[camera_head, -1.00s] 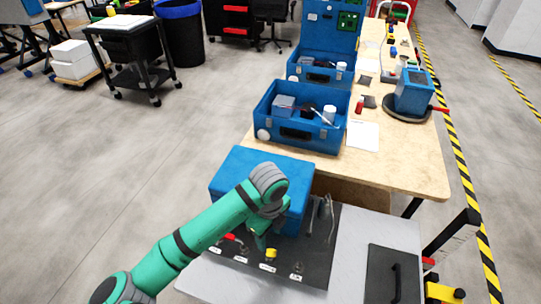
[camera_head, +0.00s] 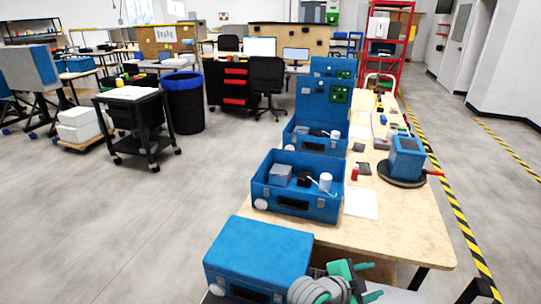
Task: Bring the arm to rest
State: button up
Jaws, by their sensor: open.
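My gripper (camera_head: 367,282) shows at the bottom edge, right of centre, beside the grey joint of my green arm. Two green finger-like parts stand apart, with nothing seen between them. Most of my arm is cut off below the picture. A closed blue case (camera_head: 258,254) sits just left of my gripper, and its lower front is cut off. I cannot tell whether my arm touches the case.
A wooden table (camera_head: 400,238) holds an open blue case (camera_head: 297,203), a second open case (camera_head: 318,141) and a blue device (camera_head: 406,157) on a dark round base. A black cart (camera_head: 137,125) and bin (camera_head: 184,104) stand left.

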jog(key=s+a+f+n+t+y, duration=0.45)
jog(key=s+a+n, duration=0.3)
jog(key=n, duration=0.25)
jog(key=s+a+f+n+t+y, duration=0.45)
jog(key=s+a+f+n, duration=0.2)
jog(key=s+n, duration=0.3)
jog(key=s+a+r+y, duration=0.1)
jog(key=s+a, duration=1.2)
jog(key=s, duration=0.4)
jog(key=shift+s+r+y, duration=0.25)
jog(key=shift+s+y, duration=0.15)
jog(key=shift+m, duration=0.25)
